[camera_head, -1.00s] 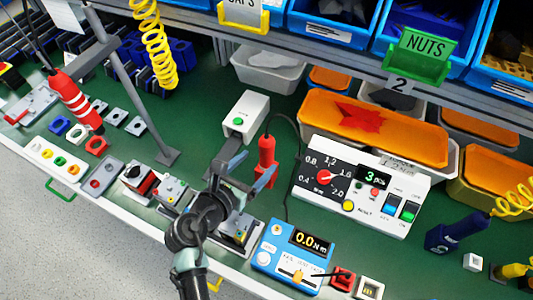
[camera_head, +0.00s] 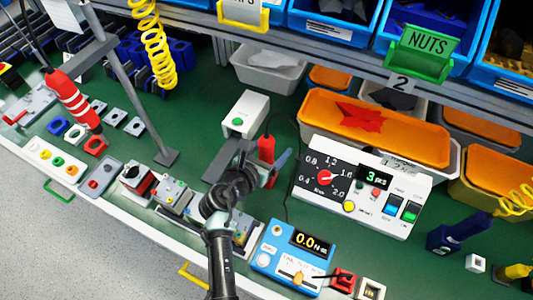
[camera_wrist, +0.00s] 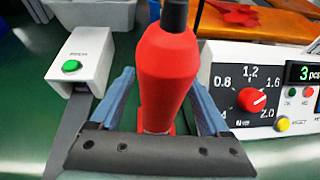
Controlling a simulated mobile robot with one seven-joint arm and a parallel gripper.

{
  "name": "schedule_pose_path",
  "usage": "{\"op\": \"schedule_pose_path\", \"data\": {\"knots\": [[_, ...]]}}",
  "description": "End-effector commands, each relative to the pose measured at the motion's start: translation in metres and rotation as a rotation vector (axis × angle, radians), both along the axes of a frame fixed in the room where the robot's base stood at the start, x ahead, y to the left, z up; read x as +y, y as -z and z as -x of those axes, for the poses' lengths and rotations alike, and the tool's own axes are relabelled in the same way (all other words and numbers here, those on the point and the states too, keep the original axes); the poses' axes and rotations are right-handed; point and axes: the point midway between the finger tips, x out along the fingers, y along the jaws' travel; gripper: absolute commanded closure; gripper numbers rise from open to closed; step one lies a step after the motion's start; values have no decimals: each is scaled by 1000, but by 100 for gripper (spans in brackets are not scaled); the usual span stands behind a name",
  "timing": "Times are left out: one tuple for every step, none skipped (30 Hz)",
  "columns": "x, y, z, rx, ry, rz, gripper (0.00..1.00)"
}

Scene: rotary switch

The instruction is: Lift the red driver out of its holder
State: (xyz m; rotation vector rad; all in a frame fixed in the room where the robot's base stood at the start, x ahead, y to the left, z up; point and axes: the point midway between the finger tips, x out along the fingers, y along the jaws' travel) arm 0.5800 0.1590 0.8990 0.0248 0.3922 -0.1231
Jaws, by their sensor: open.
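The red driver (camera_head: 266,149) stands upright behind my wrist, its lower part hidden in the head view. In the wrist view the red driver (camera_wrist: 166,75) fills the middle, with a dark top and a narrower lower end. My gripper (camera_wrist: 163,90) is open, with one blue-grey finger on each side of the driver and a visible gap at both sides. My gripper (camera_head: 262,162) is also partly seen in the head view, around the driver.
A white box with a green button (camera_head: 246,114) stands close left of the driver. A white dial panel (camera_head: 362,184) stands close right. A blue meter (camera_head: 290,257) is in front. Another red driver with white bands (camera_head: 72,100) hangs at the left. Bins (camera_head: 375,125) stand behind.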

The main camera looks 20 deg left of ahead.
Motion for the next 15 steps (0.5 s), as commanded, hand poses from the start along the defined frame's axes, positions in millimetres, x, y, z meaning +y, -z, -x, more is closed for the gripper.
{"op": "schedule_pose_path", "data": {"knots": [[0, 0, 0, 0, 0, 0, 20], [0, 0, 0, 0, 0, 0, 26], [0, 0, 0, 0, 0, 0, 33], [0, 0, 0, 0, 0, 0, 38], [0, 0, 0, 0, 0, 0, 44], [0, 0, 0, 0, 0, 0, 51], [0, 0, 0, 0, 0, 0, 56], [0, 0, 0, 0, 0, 0, 62], [0, 0, 0, 0, 0, 0, 69], [0, 0, 0, 0, 0, 0, 74], [0, 0, 0, 0, 0, 0, 80], [0, 0, 0, 0, 0, 0, 87], [0, 0, 0, 0, 0, 0, 92], [0, 0, 0, 0, 0, 0, 98], [0, 0, 1, 0, 0, 0, 100]]}}
